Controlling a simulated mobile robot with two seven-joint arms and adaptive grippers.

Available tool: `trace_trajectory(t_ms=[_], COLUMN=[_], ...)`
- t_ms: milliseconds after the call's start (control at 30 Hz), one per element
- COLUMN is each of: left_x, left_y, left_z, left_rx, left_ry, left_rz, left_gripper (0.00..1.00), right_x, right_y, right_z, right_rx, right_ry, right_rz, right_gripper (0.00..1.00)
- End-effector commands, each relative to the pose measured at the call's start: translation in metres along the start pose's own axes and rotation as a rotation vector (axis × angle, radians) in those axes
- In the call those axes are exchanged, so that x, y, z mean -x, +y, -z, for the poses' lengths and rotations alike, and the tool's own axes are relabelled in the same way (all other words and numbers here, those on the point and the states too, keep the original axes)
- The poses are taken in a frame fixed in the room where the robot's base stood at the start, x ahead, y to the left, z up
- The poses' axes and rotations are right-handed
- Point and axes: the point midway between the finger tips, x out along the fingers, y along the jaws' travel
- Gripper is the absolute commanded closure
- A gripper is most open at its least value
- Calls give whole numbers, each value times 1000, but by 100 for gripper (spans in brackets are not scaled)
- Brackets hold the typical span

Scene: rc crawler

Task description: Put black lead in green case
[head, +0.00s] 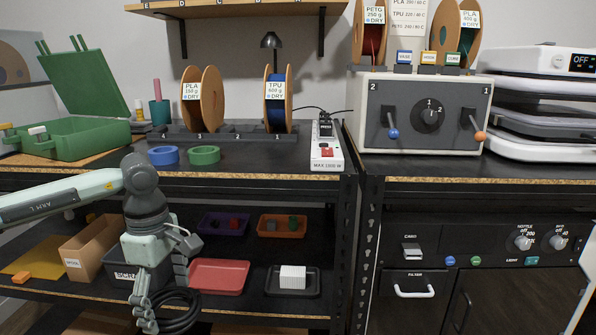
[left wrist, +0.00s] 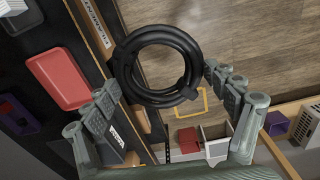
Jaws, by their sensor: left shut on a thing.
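The black lead (head: 184,306) is a coiled loop of thick black cable. My left gripper (head: 143,318) is shut on it and points down in front of the lower shelf. In the left wrist view the coil (left wrist: 133,84) sits between the fingertips of my left gripper (left wrist: 160,78), over the floor. The green case (head: 83,139) stands on the worktop at the far left, above and left of the gripper, with its lid (head: 84,84) raised. The inside of the case is mostly hidden by its front wall. My right gripper is out of view.
Blue and green tape rolls (head: 204,155) lie right of the case. Spools (head: 200,98) stand behind them. The worktop edge (head: 260,174) lies above my gripper. The lower shelf holds a red tray (head: 217,276), a cardboard box (head: 90,250) and a black tray (head: 312,285).

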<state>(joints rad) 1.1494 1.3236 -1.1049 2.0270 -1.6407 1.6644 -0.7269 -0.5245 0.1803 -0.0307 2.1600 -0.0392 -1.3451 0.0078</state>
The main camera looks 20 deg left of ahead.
Motion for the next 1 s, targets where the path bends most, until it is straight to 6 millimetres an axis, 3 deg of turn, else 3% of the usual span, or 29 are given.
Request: trace_trajectory(t_ms=[33, 200, 400, 633, 1000], left_x=[-2, -14, -18, -18, -19], left_y=[6, 13, 15, 16, 16], left_z=[-29, -99, -152, -174, -177], left_rx=[-192, -798, -1363, -1687, -1740], left_ry=[-3, 1, 2, -1, -4], left_rz=[-6, -7, -2, -1, -1], left_gripper=[48, 48, 48, 48, 48], right_x=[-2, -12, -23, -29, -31], right_y=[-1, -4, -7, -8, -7], right_z=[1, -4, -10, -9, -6], right_rx=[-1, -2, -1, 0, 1], right_ry=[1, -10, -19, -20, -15], right_rz=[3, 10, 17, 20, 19], right_gripper=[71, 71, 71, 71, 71])
